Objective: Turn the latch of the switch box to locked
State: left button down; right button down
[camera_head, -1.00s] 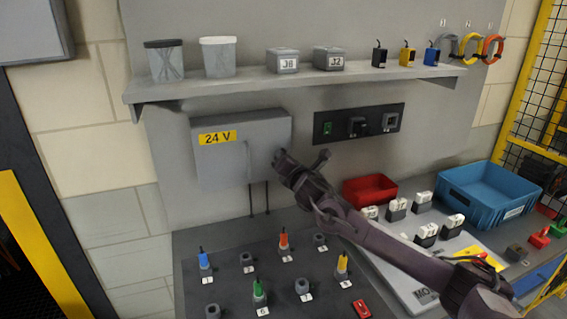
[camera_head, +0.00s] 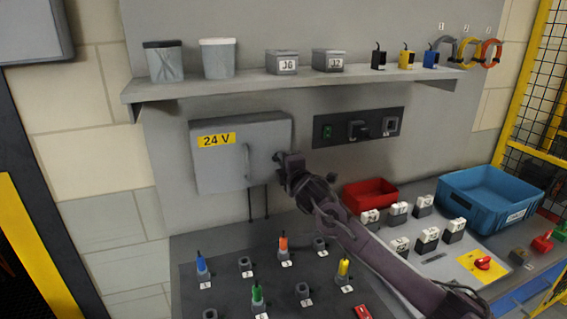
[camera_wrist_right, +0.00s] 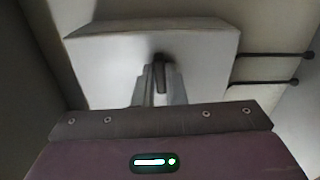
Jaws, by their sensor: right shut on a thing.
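The switch box (camera_head: 222,170) is a grey box on the wall panel with a yellow "24 V" label (camera_head: 216,140) and a vertical handle on its front. Its door looks closed. My right gripper (camera_head: 280,158) is at the right part of the box front. In the right wrist view the gripper (camera_wrist_right: 160,88) is shut on the small dark latch (camera_wrist_right: 161,62) on the box face (camera_wrist_right: 110,58). The latch is mostly hidden by the gripper in the head view. My left gripper is not in view.
A shelf (camera_head: 300,84) with cups, small boxes and coloured blocks runs above the box. A socket panel (camera_head: 358,127) is to the right. Below are a board with coloured plugs (camera_head: 225,275), a red bin (camera_head: 369,193) and a blue crate (camera_head: 488,200).

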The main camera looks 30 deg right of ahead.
jog(key=shift+m, duration=0.5)
jog(key=c, duration=1.5)
grip_release()
jog(key=shift+d, duration=0.1)
jog(key=b+v, duration=0.2)
jog(key=v, duration=0.5)
jog(key=shift+s+b, duration=0.35)
jog(key=shift+s, duration=0.05)
